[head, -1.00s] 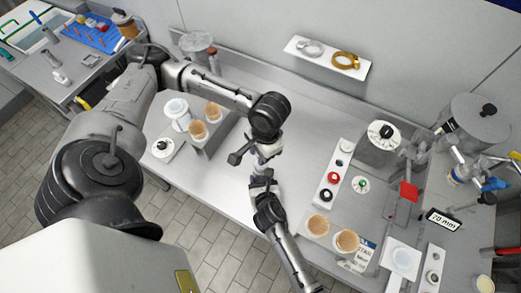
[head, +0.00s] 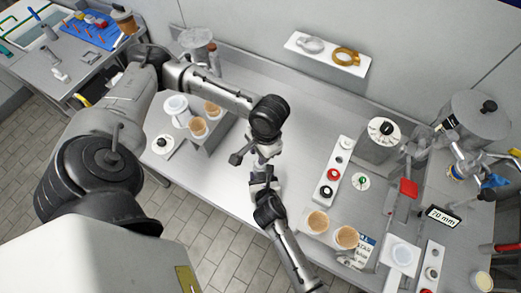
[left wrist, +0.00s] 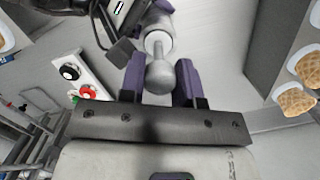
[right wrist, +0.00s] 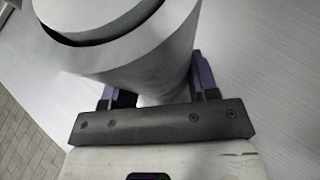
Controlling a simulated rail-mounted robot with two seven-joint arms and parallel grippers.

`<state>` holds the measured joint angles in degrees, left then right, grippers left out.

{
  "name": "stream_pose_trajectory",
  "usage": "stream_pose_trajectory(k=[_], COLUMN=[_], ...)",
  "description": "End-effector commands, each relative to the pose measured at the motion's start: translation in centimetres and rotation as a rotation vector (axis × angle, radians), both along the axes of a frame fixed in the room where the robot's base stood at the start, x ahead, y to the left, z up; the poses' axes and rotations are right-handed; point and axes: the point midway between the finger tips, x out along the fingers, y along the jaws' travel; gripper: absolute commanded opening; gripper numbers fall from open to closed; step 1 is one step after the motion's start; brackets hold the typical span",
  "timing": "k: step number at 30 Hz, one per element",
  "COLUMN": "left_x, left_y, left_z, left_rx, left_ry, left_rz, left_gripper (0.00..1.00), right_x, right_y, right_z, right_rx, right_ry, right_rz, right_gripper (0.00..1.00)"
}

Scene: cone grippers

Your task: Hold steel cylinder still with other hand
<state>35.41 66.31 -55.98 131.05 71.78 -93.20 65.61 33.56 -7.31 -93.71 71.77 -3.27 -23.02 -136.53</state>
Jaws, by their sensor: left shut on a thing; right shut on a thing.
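My left gripper (left wrist: 160,80) is shut on a grey ball-ended handle (left wrist: 160,76) between its purple fingers. A pale, round-bodied part (left wrist: 158,43) shows just beyond the handle; I cannot tell if they are joined. My right gripper (right wrist: 152,95) is shut on the steel cylinder (right wrist: 150,62), which is wide, smooth and pale grey with a dark gap around its upper end. In the head view the left gripper (head: 261,157) and the right gripper (head: 263,182) are close together over the table's front part. The held parts are small and mostly hidden there.
The table (head: 300,120) is clear behind the grippers. A grey stand with wafer cones (head: 199,127) is at left. More cones (head: 346,237), a button panel (head: 331,172) and a press-like machine (head: 400,200) are at right. A shelf (head: 328,56) hangs on the wall.

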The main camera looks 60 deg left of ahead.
Motion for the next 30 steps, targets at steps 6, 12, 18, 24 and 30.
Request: stream_pose_trajectory(k=[6, 12, 18, 24, 30], left_x=[0.0, 0.0, 0.0, 0.0, -0.1], left_y=[0.0, 0.0, 0.0, -0.1, -0.3], left_z=[-0.5, -0.9, -1.4, -1.3, -1.3], left_rx=[0.000, 0.000, 0.001, -0.002, -0.008], left_ry=[0.000, 0.000, 0.001, 0.001, 0.000], left_rz=[0.000, 0.000, -0.001, -0.002, -0.004], left_gripper=[0.00, 0.00, 0.00, 0.50, 0.60], right_x=[0.0, 0.0, 0.0, 0.0, 0.0], right_y=[0.0, 0.0, 0.0, 0.0, 0.0], right_z=[-0.1, -0.1, -0.1, -0.1, -0.1], right_rx=[-0.002, -0.002, -0.001, -0.001, -0.003], right_ry=[0.000, 0.000, 0.000, 0.000, -0.001], right_rz=[-0.001, -0.001, -0.001, -0.001, 0.000], right_gripper=[0.32, 0.32, 0.32, 0.32, 0.32])
